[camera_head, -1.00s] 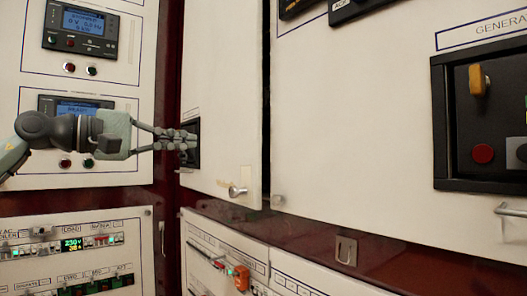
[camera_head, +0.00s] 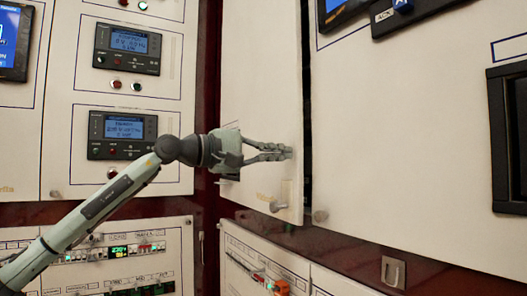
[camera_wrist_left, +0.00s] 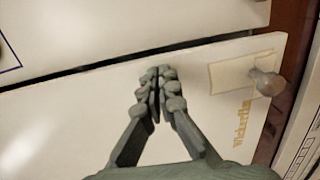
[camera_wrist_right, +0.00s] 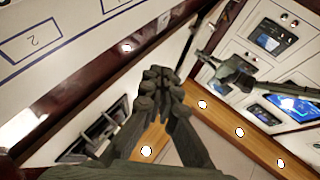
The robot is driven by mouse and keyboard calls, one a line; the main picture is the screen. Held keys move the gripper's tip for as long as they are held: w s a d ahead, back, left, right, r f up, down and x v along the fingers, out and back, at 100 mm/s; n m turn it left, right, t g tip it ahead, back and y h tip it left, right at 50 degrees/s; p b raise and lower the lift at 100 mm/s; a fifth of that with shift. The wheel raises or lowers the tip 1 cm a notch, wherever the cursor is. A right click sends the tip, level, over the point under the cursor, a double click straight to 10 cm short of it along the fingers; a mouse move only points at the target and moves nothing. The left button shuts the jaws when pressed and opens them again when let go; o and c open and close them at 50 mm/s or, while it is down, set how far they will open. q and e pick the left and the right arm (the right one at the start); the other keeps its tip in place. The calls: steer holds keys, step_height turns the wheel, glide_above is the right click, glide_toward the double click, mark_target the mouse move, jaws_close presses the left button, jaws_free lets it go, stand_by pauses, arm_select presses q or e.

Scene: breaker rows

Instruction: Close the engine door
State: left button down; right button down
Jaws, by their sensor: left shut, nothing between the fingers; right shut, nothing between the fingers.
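The tall white door (camera_head: 262,80), which I take to be the engine door, is in the middle of the head view, with a metal knob (camera_head: 279,206) at its lower right corner. A dark gap runs along its right edge, so it does not look flush. My left gripper (camera_head: 289,152) is shut and empty in front of the door near that edge; touching or not, I cannot tell. The left wrist view shows its closed fingertips (camera_wrist_left: 160,80) over the door (camera_wrist_left: 75,120), with the knob (camera_wrist_left: 267,82) to the right. My right gripper (camera_wrist_right: 160,80) is shut and empty, away from the door.
Panels with small displays (camera_head: 125,40) are on the left. Breaker rows (camera_head: 120,252) lie below. My left arm crosses the lower left.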

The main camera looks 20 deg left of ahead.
mark_target(297, 151)
arm_select(q)
steer(key=shift+w+d, duration=0.15)
steer(key=shift+w, duration=0.05)
